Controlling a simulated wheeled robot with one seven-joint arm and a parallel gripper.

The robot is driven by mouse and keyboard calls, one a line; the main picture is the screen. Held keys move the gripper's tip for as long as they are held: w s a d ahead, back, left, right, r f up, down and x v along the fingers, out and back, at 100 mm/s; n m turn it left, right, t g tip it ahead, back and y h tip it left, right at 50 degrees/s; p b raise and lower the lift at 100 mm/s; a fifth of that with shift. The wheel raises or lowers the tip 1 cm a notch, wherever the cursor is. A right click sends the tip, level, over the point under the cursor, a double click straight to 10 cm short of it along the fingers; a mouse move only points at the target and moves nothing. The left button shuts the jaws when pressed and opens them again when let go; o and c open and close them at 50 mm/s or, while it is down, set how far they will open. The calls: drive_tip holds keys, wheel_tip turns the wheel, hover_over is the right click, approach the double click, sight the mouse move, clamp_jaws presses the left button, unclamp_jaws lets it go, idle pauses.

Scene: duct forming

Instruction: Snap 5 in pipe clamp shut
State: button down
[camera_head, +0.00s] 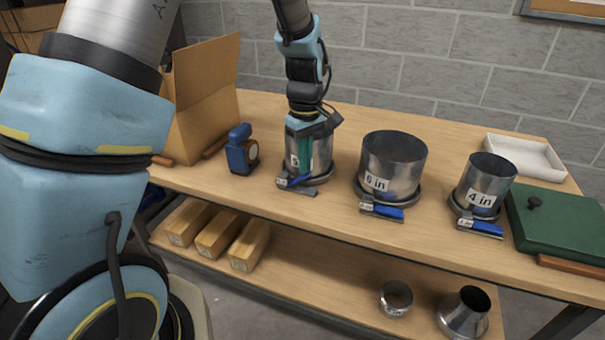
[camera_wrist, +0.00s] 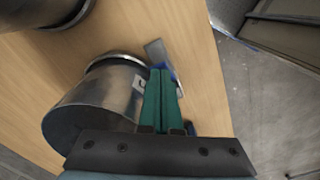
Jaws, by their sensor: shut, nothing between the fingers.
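The 5 in pipe (camera_head: 322,152) stands upright on the table, partly hidden behind my gripper (camera_head: 296,172). Its clamp (camera_head: 318,181) sits around the pipe's base, with a blue-handled lever (camera_head: 292,182) at the front. My gripper points down just in front of the pipe, at the lever. In the wrist view the green fingers (camera_wrist: 161,75) are together with nothing between them. The fingertips overlap the blue lever (camera_wrist: 175,76) there, and the pipe (camera_wrist: 100,100) is to their left. I cannot tell whether the fingers touch the lever or whether it is fully closed.
The 6 in pipe (camera_head: 392,160) and 4 in pipe (camera_head: 486,180) stand to the right with blue-handled clamps. A blue tape tool (camera_head: 239,155) and cardboard box (camera_head: 200,95) are at left. A green case (camera_head: 555,222) and white tray (camera_head: 524,158) are at right.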

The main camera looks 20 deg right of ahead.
drive_tip(key=shift+f+b, duration=1)
drive_tip(key=shift+f, duration=0.9)
wheel_tip(320, 180, up, 8)
drive_tip(key=p, duration=0.6)
drive_tip(key=shift+r+p, duration=0.1)
drive_tip(key=shift+p, duration=0.25)
drive_tip(key=shift+w+a, duration=0.15)
drive_tip(key=shift+a, duration=0.15)
drive_tip(key=s+a+r+m, duration=0.2)
drive_tip(key=a+r, duration=0.1)
drive_tip(key=a, duration=1.1)
drive_tip(key=s+a+r+m+t, duration=0.1)
drive_tip(key=s+a+r+m, duration=0.1)
drive_tip(key=a, duration=1.3)
drive_tip(key=shift+s+a+r+m+t, duration=0.15)
drive_tip(key=shift+a+r+m+t, duration=0.15)
drive_tip(key=shift+r, duration=0.25)
